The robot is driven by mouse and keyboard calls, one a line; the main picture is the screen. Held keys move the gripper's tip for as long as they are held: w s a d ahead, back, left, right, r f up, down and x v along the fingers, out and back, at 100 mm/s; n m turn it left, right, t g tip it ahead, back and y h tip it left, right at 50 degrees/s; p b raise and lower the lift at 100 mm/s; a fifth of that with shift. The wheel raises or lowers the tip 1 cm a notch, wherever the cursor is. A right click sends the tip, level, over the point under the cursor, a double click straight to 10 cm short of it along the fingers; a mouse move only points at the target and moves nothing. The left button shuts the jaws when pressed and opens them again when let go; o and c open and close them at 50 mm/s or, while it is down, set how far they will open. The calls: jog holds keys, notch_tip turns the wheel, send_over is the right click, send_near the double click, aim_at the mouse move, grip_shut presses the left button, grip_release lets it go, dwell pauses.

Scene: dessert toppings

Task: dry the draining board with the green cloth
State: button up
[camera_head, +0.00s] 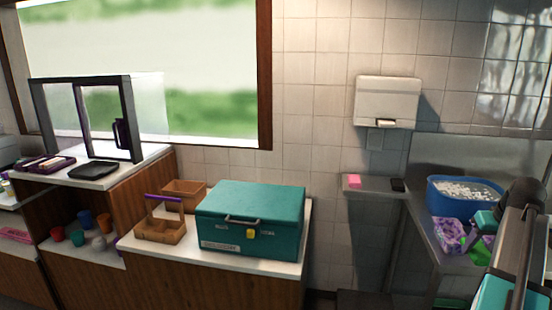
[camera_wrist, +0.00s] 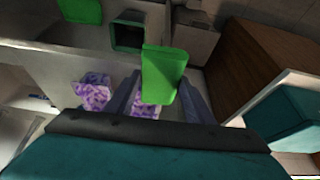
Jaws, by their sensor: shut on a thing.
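The green cloth (camera_wrist: 165,72) stands upright between the two dark fingers of my gripper (camera_wrist: 160,92) in the wrist view. The fingers are shut on it. In the head view a bit of bright green (camera_head: 482,244), likely the cloth, shows beside my arm at the right. The steel draining board (camera_head: 425,238) runs along the right wall in the head view. My arm covers much of its right side. I cannot tell whether the cloth touches the board, nor whether the board is wet.
A blue tub (camera_head: 465,197) of white pieces stands on the board. A purple-and-white patterned thing (camera_head: 449,236) lies in front of it; two patches (camera_wrist: 92,93) show in the wrist view. A teal box (camera_head: 252,222) stands on the left counter.

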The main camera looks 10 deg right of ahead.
jog(key=w+a+n+y, duration=0.1)
jog(key=w+a+n, duration=0.1)
jog(key=w+a, duration=0.55)
jog(key=w+a+n, duration=0.1)
jog(key=w+a, duration=0.3)
jog(key=a, duration=0.6)
jog(key=w+a+n+y, duration=0.1)
jog(key=w+a+n, duration=0.1)
jog(key=w+a, duration=0.5)
jog(key=a+f, duration=0.2)
jog(key=a, duration=2.8)
jog(key=shift+a+f+m, duration=0.15)
jog(key=shift+f+m, duration=0.15)
jog(key=shift+m, duration=0.1)
jog(key=shift+s, duration=0.15)
jog(key=shift+s, duration=1.75)
